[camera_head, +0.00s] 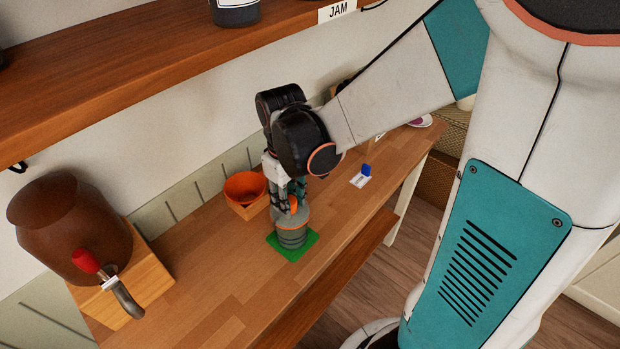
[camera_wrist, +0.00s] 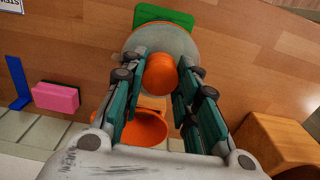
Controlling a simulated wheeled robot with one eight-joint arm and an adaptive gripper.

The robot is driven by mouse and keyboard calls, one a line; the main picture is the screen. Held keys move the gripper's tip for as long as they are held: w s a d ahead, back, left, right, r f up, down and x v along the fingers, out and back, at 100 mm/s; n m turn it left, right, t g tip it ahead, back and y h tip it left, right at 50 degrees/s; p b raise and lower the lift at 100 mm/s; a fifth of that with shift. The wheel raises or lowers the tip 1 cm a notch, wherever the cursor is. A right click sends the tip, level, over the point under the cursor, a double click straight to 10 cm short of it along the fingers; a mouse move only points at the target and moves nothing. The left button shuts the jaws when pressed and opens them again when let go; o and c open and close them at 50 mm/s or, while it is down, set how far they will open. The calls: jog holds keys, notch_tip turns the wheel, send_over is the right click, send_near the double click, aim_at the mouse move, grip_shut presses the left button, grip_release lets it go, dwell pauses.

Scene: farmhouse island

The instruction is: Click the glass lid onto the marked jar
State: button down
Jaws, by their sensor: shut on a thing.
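The marked jar (camera_head: 291,240) is grey and stands upright on a green mat (camera_head: 312,238), which also shows in the wrist view (camera_wrist: 163,14). The glass lid (camera_head: 290,216) is a pale grey disc with a round orange knob; it shows in the wrist view (camera_wrist: 140,45) too. My gripper (camera_head: 292,203) points down over the jar, its two fingers shut on the orange knob (camera_wrist: 160,74). The lid is at the jar's mouth, roughly in line with it. I cannot tell whether it is fully seated. In the wrist view the lid hides most of the jar.
An orange bowl (camera_head: 245,187) stands close behind the jar. A brown crock (camera_head: 75,228) on a wooden block (camera_head: 150,285) is at left, with a red-handled tool. A blue item (camera_head: 366,169) with a white card lies right. A shelf (camera_head: 130,60) hangs above. The counter's front left is clear.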

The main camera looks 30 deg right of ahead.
jog(key=shift+f+b, duration=0.3)
jog(key=shift+f, duration=0.15)
dwell(0.3)
jog(key=c, duration=1.2)
grip_release()
jog(key=shift+c, duration=1.2)
jog(key=shift+r, duration=0.15)
jog(key=shift+r+p, duration=2.75)
jog(key=shift+r, duration=0.7)
jog(key=shift+s, duration=0.1)
